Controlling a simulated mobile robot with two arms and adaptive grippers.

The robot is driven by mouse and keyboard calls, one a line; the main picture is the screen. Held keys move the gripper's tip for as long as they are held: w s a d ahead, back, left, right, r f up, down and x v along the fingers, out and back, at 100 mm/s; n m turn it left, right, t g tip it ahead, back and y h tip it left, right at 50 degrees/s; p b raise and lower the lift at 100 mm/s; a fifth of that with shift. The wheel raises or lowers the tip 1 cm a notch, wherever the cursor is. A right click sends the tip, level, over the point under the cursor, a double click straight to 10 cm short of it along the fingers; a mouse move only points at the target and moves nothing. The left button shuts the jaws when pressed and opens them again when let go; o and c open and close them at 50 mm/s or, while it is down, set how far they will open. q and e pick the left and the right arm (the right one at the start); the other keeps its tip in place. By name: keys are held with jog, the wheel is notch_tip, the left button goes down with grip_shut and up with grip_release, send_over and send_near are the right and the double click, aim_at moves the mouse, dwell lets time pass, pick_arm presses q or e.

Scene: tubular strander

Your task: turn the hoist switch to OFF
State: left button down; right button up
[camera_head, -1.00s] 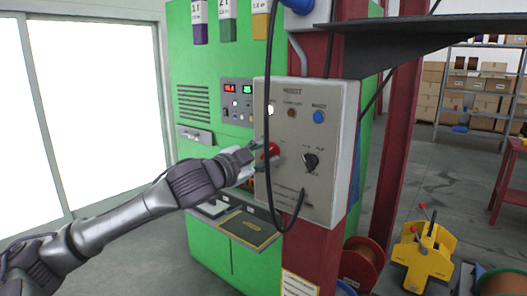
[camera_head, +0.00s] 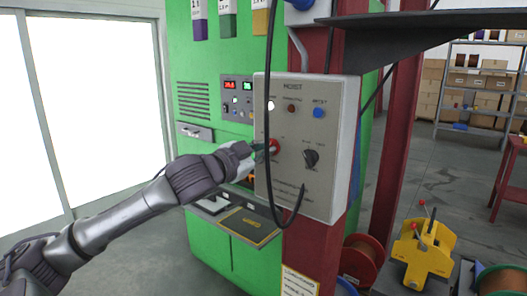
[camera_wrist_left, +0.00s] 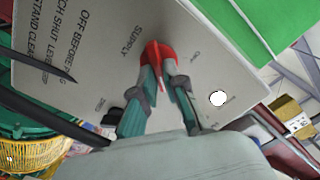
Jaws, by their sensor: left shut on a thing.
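The grey HOIST panel (camera_head: 335,180) is on a red column. A red rotary knob (camera_head: 274,146) is at its left middle, and a black selector knob (camera_head: 311,158) is to the right. My left gripper (camera_head: 264,151) reaches in from the left, with its fingertips at the red knob. In the left wrist view the two teal fingers with grey tips (camera_wrist_left: 165,72) are shut on the red knob (camera_wrist_left: 157,52), one on each side, next to the printed word SUPPLY. The fingers cover part of the knob, and its exact angle is hard to read. My right gripper is not in view.
A black cable (camera_head: 268,100) hangs in a loop in front of the panel, close to my left gripper. A white lamp, a brown button and a blue button (camera_head: 319,112) are above the knobs. A green cabinet (camera_head: 255,240) stands behind. A dark shelf (camera_head: 425,25) juts out at upper right.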

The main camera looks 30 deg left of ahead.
pick_arm(q)
jog(key=shift+a+n+p, duration=0.2)
jog(key=shift+n+p, duration=0.8)
jog(key=shift+n, duration=3.05)
jog(key=shift+a+n+p, duration=0.15)
jog(key=shift+n+p, duration=0.8)
jog(key=shift+n, duration=3.1)
jog(key=c, duration=1.2)
grip_release()
jog(key=s, duration=0.8)
jog(key=s+a, duration=0.1)
jog(key=s, duration=0.3)
